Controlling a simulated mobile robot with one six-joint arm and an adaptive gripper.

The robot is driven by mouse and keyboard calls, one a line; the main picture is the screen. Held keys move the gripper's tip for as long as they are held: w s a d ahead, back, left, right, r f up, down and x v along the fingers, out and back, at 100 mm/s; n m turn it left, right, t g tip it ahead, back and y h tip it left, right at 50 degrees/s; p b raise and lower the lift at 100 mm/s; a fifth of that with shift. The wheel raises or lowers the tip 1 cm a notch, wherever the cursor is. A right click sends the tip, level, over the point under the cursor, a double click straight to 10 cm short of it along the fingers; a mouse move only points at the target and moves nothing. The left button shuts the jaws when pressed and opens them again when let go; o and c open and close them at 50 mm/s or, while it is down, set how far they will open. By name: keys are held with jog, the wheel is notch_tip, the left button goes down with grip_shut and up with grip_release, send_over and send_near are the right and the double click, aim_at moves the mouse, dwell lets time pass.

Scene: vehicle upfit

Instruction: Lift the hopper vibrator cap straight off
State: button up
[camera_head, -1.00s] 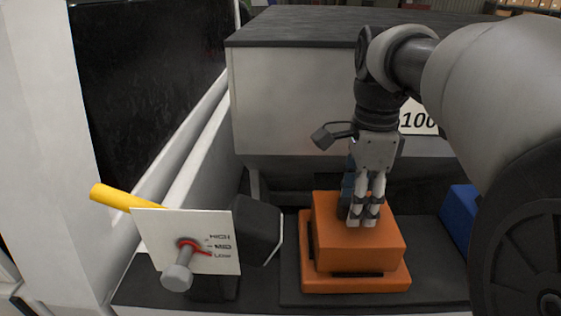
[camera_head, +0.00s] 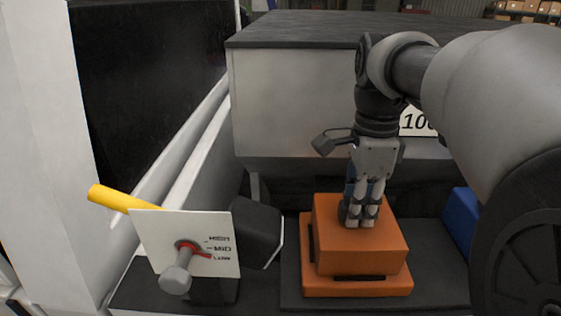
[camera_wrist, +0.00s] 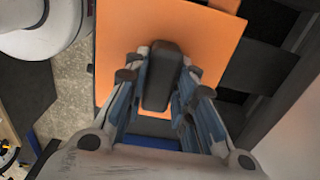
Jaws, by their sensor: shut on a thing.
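The hopper vibrator cap looks to be the orange upper block (camera_head: 360,252), sitting level on a wider orange base (camera_head: 355,288). A dark upright handle (camera_wrist: 162,78) stands on its top in the wrist view. My gripper (camera_head: 360,220) points straight down onto the top of the block. Its fingers (camera_wrist: 165,80) are shut on the dark handle, one on each side. In the head view the fingers mostly hide the handle. I see no clear gap between the block and the base.
A pale hopper (camera_head: 290,110) with a dark top rises behind the block. At left are a lever panel (camera_head: 215,255), a dark box (camera_head: 257,232) and a yellow bar (camera_head: 122,199). A blue object (camera_head: 462,218) stands to the right.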

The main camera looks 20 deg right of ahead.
grip_shut()
jog(key=shift+r+p, duration=0.65)
jog(key=shift+p, duration=0.05)
dwell(0.5)
jog(key=shift+r+p, duration=2.2)
jog(key=shift+r, duration=3.15)
